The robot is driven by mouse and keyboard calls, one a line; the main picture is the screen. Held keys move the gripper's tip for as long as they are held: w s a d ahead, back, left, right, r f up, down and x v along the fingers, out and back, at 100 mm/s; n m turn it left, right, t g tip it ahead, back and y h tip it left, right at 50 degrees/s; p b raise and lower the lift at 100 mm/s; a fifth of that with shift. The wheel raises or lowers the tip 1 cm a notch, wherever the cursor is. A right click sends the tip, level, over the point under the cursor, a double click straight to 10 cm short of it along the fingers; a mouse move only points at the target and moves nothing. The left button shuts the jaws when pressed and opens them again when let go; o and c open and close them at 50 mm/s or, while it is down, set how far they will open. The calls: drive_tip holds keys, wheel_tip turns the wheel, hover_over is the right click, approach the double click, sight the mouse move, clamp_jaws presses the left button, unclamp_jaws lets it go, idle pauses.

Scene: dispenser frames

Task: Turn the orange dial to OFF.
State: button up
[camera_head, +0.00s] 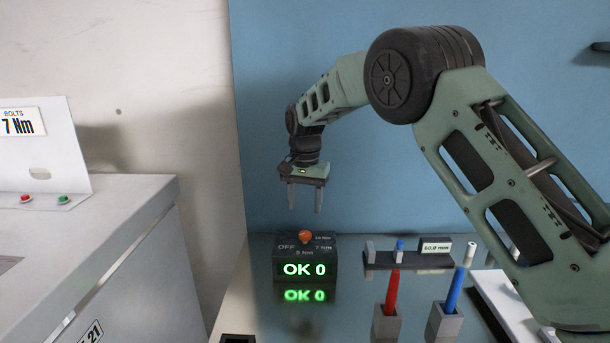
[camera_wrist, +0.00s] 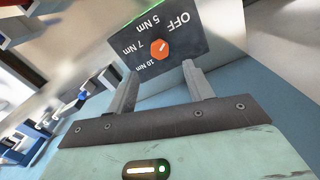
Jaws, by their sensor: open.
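The orange dial (camera_head: 305,237) sits on top of a dark box (camera_head: 287,256) whose front display reads "OK 0". The labels OFF, 5 Nm, 7 Nm and 10 Nm are printed around the dial. In the wrist view the dial (camera_wrist: 159,49) shows as an orange knob with a pale mark, and the OFF label is on its right. I cannot tell for sure which label the mark faces. My gripper (camera_head: 305,210) is above the box, pointing down, open and empty. In the wrist view the fingers of my gripper (camera_wrist: 160,68) are apart, and the dial appears between and beyond their tips.
Right of the box are a low rack (camera_head: 395,262) with a "60.0 mm" sign, a red tool (camera_head: 392,292) and a blue tool (camera_head: 455,289) in grey holders. A grey cabinet (camera_head: 80,255) stands at left. A blue wall (camera_head: 300,90) is behind.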

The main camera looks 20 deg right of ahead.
wheel_tip(320, 180, up, 9)
drive_tip(key=shift+r+b, duration=0.2)
drive_tip(key=shift+b, duration=0.25)
